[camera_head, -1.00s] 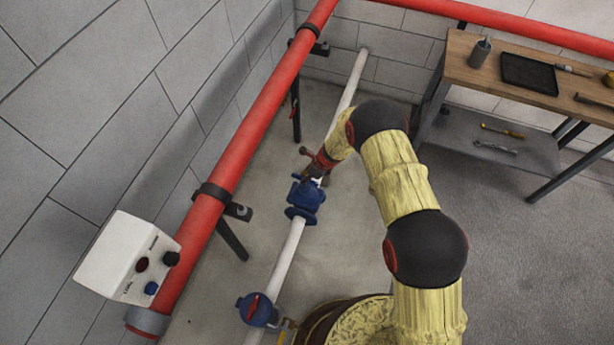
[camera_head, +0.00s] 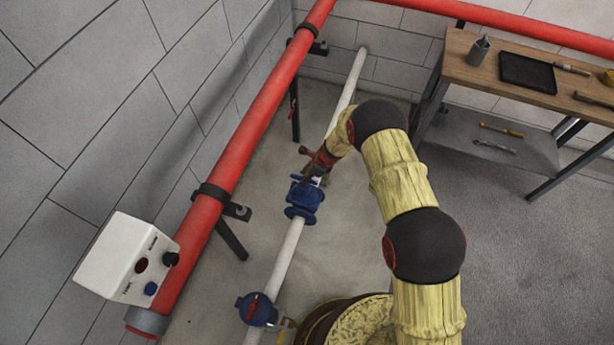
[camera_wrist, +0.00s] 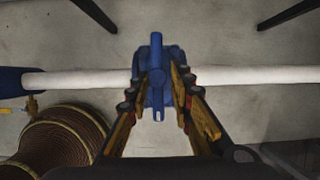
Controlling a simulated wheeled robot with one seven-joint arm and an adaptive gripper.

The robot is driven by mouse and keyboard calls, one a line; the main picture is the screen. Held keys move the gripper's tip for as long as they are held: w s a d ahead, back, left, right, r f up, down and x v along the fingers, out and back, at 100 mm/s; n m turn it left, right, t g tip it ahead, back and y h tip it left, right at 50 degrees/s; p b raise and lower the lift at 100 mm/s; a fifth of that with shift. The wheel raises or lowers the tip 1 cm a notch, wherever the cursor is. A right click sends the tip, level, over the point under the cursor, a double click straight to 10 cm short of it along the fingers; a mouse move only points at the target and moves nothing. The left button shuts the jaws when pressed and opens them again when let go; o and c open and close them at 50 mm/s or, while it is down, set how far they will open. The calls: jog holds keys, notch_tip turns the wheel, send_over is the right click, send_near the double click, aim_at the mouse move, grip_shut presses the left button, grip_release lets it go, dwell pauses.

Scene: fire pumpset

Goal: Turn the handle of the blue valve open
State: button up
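The blue valve (camera_head: 304,200) sits on the white pipe near the middle of the head view. In the wrist view, its blue handle (camera_wrist: 157,60) lies across the white pipe, roughly at a right angle to it. My gripper (camera_wrist: 158,88) is at the valve, its two fingers apart on either side of the handle. A gap seems to show between each finger and the handle; I cannot tell whether either finger touches it. In the head view, my gripper (camera_head: 317,168) is just above the valve and partly hides the handle.
A blue fitting with a red mark (camera_head: 257,309) is lower on the white pipe (camera_head: 287,256). A red pipe (camera_head: 238,150) with a white control box (camera_head: 127,258) runs along the left wall. A workbench (camera_head: 470,62) stands at the upper right. Open floor lies right of my arm.

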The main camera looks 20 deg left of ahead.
jog(key=shift+o, duration=0.7)
jog(key=shift+s+a+r, duration=0.1)
jog(key=v, duration=1.2)
